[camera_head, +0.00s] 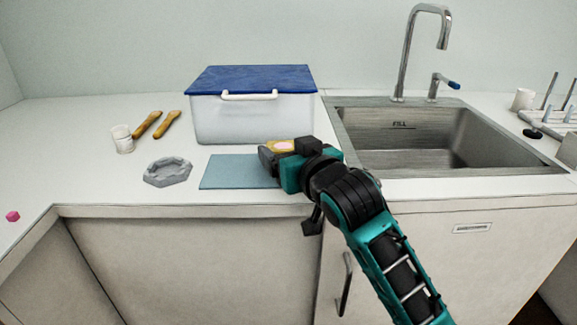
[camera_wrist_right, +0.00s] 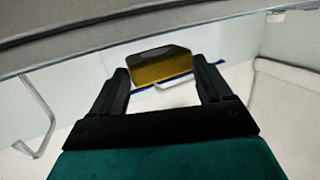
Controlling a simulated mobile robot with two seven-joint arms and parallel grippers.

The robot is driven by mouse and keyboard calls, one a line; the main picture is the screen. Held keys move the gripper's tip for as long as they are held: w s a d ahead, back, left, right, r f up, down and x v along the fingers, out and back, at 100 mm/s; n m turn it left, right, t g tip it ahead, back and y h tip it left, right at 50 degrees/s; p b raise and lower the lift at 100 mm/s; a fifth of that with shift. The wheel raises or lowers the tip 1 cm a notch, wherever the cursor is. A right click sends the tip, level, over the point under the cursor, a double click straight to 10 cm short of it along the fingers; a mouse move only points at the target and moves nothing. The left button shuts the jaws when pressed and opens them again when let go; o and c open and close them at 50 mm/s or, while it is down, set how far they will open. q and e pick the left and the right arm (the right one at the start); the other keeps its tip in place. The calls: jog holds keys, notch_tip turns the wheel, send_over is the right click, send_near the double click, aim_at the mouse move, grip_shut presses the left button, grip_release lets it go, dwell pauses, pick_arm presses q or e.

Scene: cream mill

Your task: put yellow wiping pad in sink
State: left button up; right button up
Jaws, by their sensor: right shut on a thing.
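The yellow wiping pad (camera_head: 280,146) has a pale pink patch on top and sits between the fingers of my right gripper (camera_head: 283,151). The gripper is shut on it, over the right part of the blue-grey mat and in front of the lidded box. In the right wrist view the pad (camera_wrist_right: 160,68) shows between the two dark fingertips (camera_wrist_right: 162,76). The steel sink (camera_head: 345,140) is to the right of the gripper, its basin empty as far as I see. My left gripper is not in view.
A clear box (camera_head: 240,122) with a blue lid stands behind the blue-grey mat (camera_head: 228,172). A grey dish (camera_head: 168,173), a white cup (camera_head: 122,139) and two yellow-brown tools (camera_head: 147,124) lie left. A tall faucet (camera_head: 405,55) rises behind the sink. A rack (camera_head: 555,122) stands right.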

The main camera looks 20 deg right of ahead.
jog(key=shift+f, duration=1.05)
jog(key=shift+f, duration=0.1)
jog(key=o, duration=0.9)
jog(key=shift+o, duration=0.2)
